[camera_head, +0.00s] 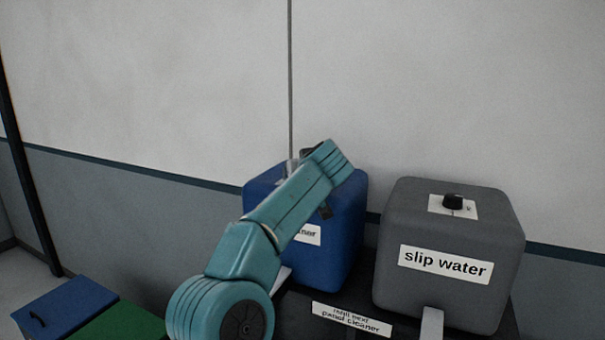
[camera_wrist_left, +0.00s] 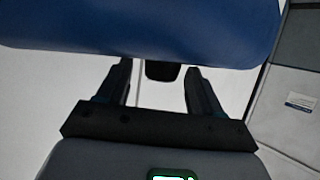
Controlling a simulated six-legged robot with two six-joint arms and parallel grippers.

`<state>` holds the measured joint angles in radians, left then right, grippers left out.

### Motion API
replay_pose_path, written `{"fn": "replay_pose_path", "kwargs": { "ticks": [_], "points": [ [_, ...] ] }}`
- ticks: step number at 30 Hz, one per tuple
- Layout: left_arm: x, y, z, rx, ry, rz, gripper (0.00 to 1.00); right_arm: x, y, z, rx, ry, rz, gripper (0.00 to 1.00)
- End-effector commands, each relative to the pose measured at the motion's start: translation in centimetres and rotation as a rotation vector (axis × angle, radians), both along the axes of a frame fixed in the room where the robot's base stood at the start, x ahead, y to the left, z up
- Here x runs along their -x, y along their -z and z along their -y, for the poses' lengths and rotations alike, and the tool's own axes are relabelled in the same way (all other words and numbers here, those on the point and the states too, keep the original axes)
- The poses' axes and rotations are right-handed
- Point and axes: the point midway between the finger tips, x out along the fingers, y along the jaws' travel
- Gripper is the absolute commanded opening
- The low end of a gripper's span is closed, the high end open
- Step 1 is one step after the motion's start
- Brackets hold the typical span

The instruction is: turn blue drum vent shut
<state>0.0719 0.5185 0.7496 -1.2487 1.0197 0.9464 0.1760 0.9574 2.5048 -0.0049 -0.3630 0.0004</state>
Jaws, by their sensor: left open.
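The blue drum (camera_head: 343,225) stands on a dark shelf in the head view, its label partly covered by my left arm. In the left wrist view the drum (camera_wrist_left: 150,25) fills the top, and a dark vent knob (camera_wrist_left: 161,72) juts from its edge. My left gripper (camera_wrist_left: 158,66) is open, with one finger on each side of the knob. A gap shows between each finger and the knob, so it is not gripped. In the head view my wrist hides most of the gripper and the drum's top. My right gripper is not in view.
A grey drum (camera_head: 447,228) labelled "slip water" with a black knob (camera_head: 453,201) stands to the right. A "panel cleaner" sign (camera_head: 351,318) is on the shelf's front. Blue (camera_head: 65,304) and green (camera_head: 122,325) boxes sit at lower left. The wall is close behind.

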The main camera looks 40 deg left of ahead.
Motion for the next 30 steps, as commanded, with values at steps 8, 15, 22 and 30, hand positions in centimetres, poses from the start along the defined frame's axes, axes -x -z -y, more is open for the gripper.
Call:
{"fn": "replay_pose_path", "kwargs": {
  "ticks": [8,15,22,30],
  "points": [
    [1.9,-1.1,2.9,-0.001,0.006,0.006,0.65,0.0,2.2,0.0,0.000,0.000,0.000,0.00],
    [5.3,-3.7,7.9,-0.001,0.006,0.006,0.65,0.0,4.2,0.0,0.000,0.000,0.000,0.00],
    [7.7,-5.6,11.4,0.000,0.004,0.002,0.65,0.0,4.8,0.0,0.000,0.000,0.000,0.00],
    [8.6,-6.3,12.5,0.000,0.000,0.000,0.65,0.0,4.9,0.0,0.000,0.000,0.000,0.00]
  ]
}}
